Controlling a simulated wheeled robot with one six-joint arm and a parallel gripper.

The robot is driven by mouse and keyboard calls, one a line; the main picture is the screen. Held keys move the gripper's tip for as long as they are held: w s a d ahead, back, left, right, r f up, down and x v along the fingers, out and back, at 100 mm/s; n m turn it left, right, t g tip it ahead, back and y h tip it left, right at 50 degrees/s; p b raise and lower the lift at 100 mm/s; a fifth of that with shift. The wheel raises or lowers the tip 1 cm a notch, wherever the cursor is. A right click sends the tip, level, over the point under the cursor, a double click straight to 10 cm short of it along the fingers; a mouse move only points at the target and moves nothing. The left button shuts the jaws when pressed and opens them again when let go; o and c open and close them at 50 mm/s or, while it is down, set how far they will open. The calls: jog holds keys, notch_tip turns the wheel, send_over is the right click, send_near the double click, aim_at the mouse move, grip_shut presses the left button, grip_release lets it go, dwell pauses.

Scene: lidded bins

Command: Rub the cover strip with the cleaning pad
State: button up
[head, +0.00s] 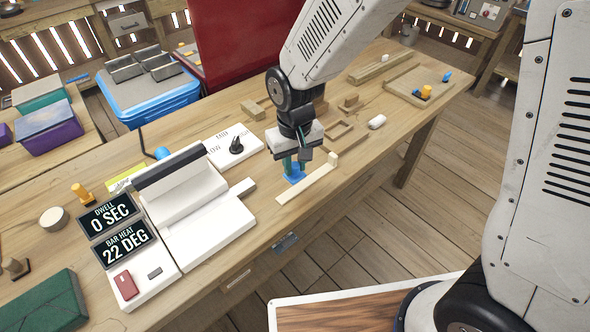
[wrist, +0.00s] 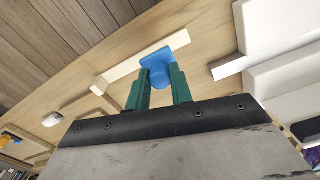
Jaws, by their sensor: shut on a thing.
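My gripper (head: 293,164) is shut on a blue cleaning pad (head: 294,178), low over the wooden table. In the wrist view the green fingers (wrist: 158,84) hold the pad (wrist: 160,60) by its raised grip, its flat part facing away from me. A long pale strip (head: 310,182) with a small block at one end lies close by. The pad overlaps this strip (wrist: 119,76) in the wrist view; I cannot tell if they touch. A white sealer (head: 205,222) stands left with its upper part raised and a dark strip (head: 167,168) along the edge. Which strip is the cover strip is unclear.
Displays (head: 109,214) read 0 SEC and 22 DEG. A white panel with a black knob (head: 236,146) lies behind the sealer. A white roll (head: 377,121) and wooden frames (head: 345,136) lie to the right. The table's front edge is near the pale strip.

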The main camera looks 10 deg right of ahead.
jog(key=shift+r, duration=0.45)
jog(key=shift+r, duration=0.1)
jog(key=shift+r, duration=1.4)
